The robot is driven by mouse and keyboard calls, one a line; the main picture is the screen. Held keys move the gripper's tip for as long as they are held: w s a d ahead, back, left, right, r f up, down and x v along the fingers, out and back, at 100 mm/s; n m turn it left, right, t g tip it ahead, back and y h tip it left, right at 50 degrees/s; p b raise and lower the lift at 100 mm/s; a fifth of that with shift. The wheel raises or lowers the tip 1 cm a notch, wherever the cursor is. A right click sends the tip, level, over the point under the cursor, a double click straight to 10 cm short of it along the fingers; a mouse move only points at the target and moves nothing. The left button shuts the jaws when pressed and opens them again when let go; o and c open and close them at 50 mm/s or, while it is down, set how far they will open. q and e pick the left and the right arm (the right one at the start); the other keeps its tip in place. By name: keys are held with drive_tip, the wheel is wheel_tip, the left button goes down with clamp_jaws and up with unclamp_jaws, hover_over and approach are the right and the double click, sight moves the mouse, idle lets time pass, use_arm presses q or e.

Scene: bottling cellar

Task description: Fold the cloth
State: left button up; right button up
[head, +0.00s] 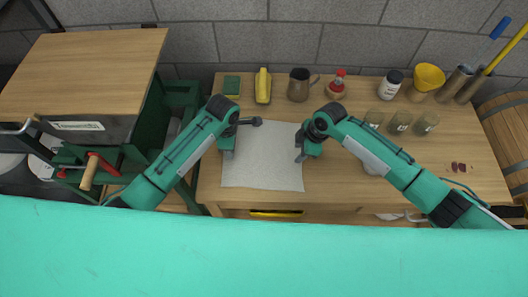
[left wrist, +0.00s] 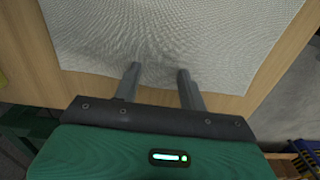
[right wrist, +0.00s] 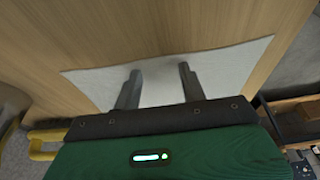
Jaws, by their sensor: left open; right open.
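The cloth (head: 262,165) is pale grey-white and lies spread nearly flat on the wooden table, close to its front edge. My left gripper (head: 229,154) is open at the cloth's left edge. In the left wrist view its fingers (left wrist: 159,78) reach over the near margin of the cloth (left wrist: 180,35), which looks slightly rippled there. My right gripper (head: 299,157) is open at the cloth's right edge. In the right wrist view its fingers (right wrist: 160,75) point over the cloth (right wrist: 215,72). I cannot tell whether any fingertip touches it.
Behind the cloth stand a green box (head: 231,85), a yellow object (head: 263,86), a brown mug (head: 299,85) and a red-topped bottle (head: 337,84). Several glasses (head: 399,122) stand right of my right gripper.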

use_arm(q)
drive_tip(key=shift+f, duration=0.1)
drive_tip(key=shift+c, duration=0.5)
use_arm(e)
drive_tip(key=shift+c, duration=0.5)
use_arm(q)
clamp_jaws()
use_arm(e)
drive_tip(key=shift+f, duration=0.1)
clamp_jaws()
